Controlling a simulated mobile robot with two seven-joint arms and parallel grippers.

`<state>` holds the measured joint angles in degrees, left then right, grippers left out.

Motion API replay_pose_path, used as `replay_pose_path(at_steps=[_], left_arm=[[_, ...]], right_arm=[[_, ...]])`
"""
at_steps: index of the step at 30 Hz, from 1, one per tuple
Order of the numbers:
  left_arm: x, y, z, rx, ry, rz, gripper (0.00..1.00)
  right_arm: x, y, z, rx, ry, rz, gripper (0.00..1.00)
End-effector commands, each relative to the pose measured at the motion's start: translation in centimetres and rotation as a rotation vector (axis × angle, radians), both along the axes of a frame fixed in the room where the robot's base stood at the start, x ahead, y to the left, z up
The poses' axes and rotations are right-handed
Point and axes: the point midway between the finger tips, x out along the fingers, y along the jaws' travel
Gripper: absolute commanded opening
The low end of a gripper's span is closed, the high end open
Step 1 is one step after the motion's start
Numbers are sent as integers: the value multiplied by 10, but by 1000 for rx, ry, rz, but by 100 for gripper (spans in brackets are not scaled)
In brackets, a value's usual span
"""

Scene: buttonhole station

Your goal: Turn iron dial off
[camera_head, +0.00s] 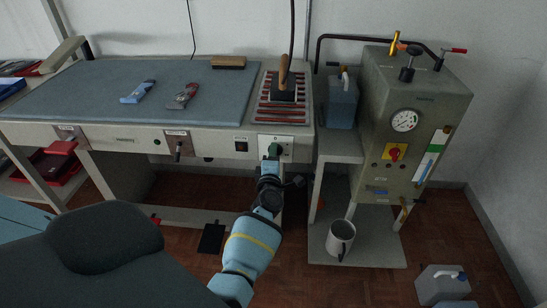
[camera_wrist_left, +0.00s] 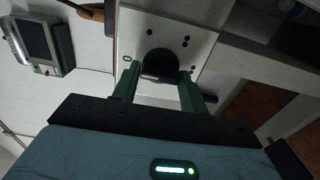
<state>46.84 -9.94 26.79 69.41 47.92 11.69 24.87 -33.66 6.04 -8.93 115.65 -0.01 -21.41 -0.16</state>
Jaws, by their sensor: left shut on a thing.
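The iron dial (camera_wrist_left: 160,64) is a round black knob on a white plate (camera_wrist_left: 190,28) with dots around it, seen in the left wrist view. In the head view the plate (camera_head: 289,142) is on the table's front, below the iron. My left gripper (camera_head: 273,154) covers the dial there. In the left wrist view its two green fingers (camera_wrist_left: 160,82) are on either side of the knob, shut on it. The dial's pointer is too dark to read. The iron (camera_head: 284,92), with a wooden handle, sits on a red striped rest (camera_head: 266,115). My right gripper is not in view.
The blue-grey table top (camera_head: 90,100) holds two small tools and a wooden block (camera_head: 228,62). A grey boiler (camera_head: 413,125) with a gauge and red knob stands at right, beside a blue-grey canister (camera_head: 341,103). A white mug (camera_head: 340,238) is on the low shelf.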

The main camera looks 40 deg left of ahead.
Motion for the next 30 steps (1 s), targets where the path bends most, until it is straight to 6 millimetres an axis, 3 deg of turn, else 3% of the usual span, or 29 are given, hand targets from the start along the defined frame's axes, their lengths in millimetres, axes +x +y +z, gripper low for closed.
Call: replay_pose_path(at_steps=[13,14,18,30], left_arm=[[1,0,1,-10,-7,-1,20],[1,0,1,-11,-8,-1,47],[0,0,1,-9,-7,-1,63],[-7,-5,1,-8,-5,-1,63]], right_arm=[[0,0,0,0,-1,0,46],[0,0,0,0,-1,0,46],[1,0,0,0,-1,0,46],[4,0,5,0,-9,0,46]])
